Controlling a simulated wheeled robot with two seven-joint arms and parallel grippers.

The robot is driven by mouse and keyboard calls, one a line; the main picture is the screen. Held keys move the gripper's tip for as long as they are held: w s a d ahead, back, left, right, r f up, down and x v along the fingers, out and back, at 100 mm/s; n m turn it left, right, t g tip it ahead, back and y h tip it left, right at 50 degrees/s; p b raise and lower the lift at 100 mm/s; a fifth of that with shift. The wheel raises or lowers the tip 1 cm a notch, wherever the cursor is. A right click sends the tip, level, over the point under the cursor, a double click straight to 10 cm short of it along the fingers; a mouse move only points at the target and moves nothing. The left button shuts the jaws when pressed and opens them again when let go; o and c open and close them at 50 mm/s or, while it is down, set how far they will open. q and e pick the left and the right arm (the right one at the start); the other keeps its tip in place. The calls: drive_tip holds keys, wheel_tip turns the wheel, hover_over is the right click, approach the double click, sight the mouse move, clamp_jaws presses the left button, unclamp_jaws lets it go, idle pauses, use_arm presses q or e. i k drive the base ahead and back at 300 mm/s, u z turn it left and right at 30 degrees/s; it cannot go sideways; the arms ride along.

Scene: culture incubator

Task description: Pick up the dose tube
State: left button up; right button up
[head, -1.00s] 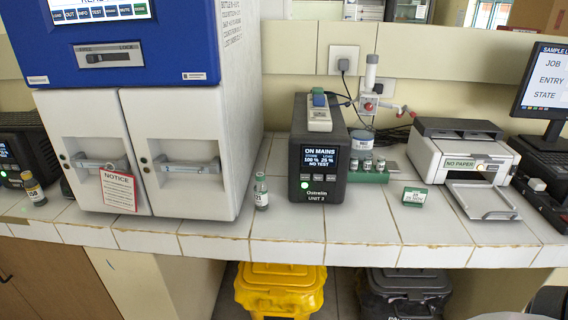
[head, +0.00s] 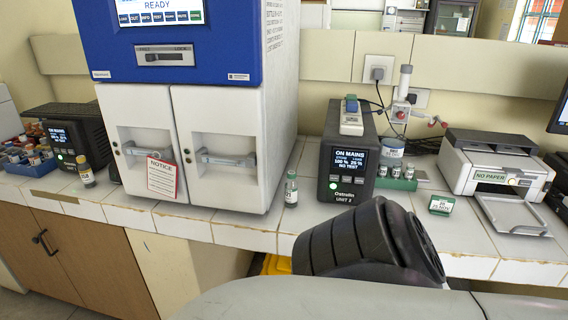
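No item in the head view is marked clearly enough for me to name it the dose tube. A green rack (head: 397,183) on the bench holds several small capped vials (head: 396,171), to the right of the power unit. A clear bottle with a green-white label (head: 291,190) stands upright between the white cabinet and the power unit. Neither of my grippers shows.
The blue-and-white incubator (head: 150,110) and the black power unit (head: 349,150) stand on the tiled bench. A small green block (head: 441,203) and the printer (head: 495,165) are at the right. A blue bin of small items (head: 27,160) is far left. My dark arm part covers the front edge.

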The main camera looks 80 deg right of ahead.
sight(395, 173)
drive_tip(key=k, duration=0.95)
drive_tip(key=z, duration=0.25)
